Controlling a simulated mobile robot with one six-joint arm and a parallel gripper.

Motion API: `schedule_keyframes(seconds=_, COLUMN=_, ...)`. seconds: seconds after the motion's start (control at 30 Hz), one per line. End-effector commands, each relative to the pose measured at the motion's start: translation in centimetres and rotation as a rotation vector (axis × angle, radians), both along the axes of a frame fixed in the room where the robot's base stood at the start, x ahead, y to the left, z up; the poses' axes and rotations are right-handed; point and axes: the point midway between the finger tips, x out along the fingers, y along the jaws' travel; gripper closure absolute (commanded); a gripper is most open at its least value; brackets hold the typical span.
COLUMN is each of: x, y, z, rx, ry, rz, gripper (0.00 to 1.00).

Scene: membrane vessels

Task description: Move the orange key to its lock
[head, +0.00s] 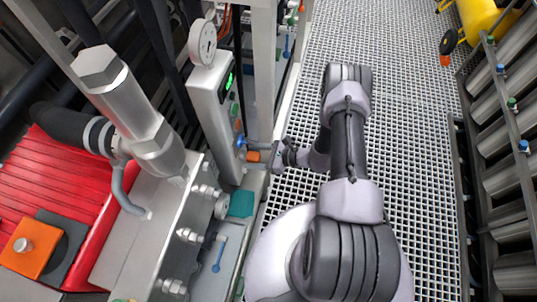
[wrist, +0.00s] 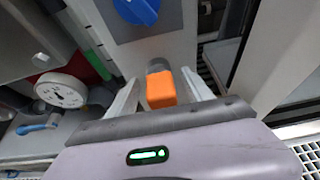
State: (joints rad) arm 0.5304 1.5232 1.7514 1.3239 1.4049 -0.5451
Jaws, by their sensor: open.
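The orange key (head: 253,156) is a small block at the lower end of the pale control column. In the wrist view the orange key (wrist: 161,91) sits against a dark grey cylinder (wrist: 157,66) on the panel face. My gripper (wrist: 159,77) is open, with one pale finger on each side of the key. I cannot tell whether either finger touches it. In the head view my gripper (head: 272,156) is just right of the key, partly hidden by its own wrist. I cannot make out which fitting is the key's lock.
A blue knob (wrist: 136,9) is on the panel beyond the key. A gauge (wrist: 60,91) stands at left. Red ribbed housing (head: 45,190) and a metal valve (head: 135,110) fill the left side. Grating floor (head: 400,90) is clear at right, before the pipe rack (head: 515,130).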

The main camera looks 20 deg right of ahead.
Motion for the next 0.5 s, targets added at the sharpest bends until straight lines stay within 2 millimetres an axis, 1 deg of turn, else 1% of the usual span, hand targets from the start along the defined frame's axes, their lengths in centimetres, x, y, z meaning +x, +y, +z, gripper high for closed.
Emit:
schedule_keyframes(seconds=0.07, x=-0.2, y=-0.3, z=0.2, rx=0.0, ry=0.0, rz=-0.001, gripper=0.41)
schedule_keyframes(seconds=0.17, x=-0.9, y=-1.4, z=1.0, rx=0.0, ry=0.0, rz=-0.004, gripper=0.41)
schedule_keyframes(seconds=0.5, x=-5.4, y=-7.7, z=4.4, rx=0.001, ry=-0.001, rz=-0.006, gripper=0.41)
